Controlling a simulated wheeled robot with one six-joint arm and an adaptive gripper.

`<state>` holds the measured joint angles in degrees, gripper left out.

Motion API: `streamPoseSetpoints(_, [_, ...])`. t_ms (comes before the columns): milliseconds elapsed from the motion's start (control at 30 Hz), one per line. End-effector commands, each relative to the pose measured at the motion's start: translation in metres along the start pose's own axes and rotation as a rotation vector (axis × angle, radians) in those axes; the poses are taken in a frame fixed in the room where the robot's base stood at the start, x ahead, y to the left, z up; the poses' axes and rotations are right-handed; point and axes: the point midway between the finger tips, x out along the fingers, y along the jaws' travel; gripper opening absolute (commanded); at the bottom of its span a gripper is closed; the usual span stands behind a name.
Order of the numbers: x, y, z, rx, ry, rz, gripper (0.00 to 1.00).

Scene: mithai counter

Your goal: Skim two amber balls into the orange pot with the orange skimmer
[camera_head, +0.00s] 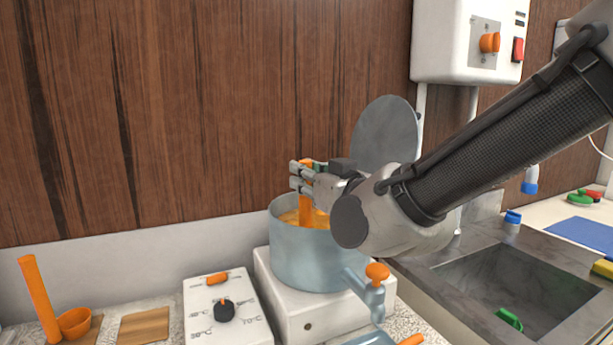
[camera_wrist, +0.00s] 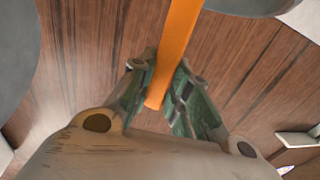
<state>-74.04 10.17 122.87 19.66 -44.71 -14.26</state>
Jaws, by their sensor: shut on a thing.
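My gripper (camera_head: 299,176) is shut on the orange skimmer (camera_head: 306,206), above a blue-grey vat (camera_head: 308,262). The skimmer's handle runs down into the vat; its lower end is hidden by the vat's wall. In the wrist view the orange handle (camera_wrist: 174,50) passes between my fingers (camera_wrist: 162,92). Amber content (camera_head: 289,216) shows inside the vat's rim, but I cannot make out single balls. A small orange bowl (camera_head: 75,321) is at the far left, beside a tall orange stick (camera_head: 40,298); I cannot tell whether it is the orange pot.
The vat stands on a white base (camera_head: 325,320) and has a tap with an orange knob (camera_head: 377,273). A grey round lid (camera_head: 385,138) stands upright behind. A control box (camera_head: 226,310) and wooden board (camera_head: 144,326) lie left. A sink (camera_head: 515,290) is right.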

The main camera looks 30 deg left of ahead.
Motion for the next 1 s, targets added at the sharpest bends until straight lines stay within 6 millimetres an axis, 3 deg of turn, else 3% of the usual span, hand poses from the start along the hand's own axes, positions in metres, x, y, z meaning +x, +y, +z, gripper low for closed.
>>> streamPoseSetpoints(1000, [0.0, 0.0, -0.1, 0.001, 0.003, 0.001, 0.0])
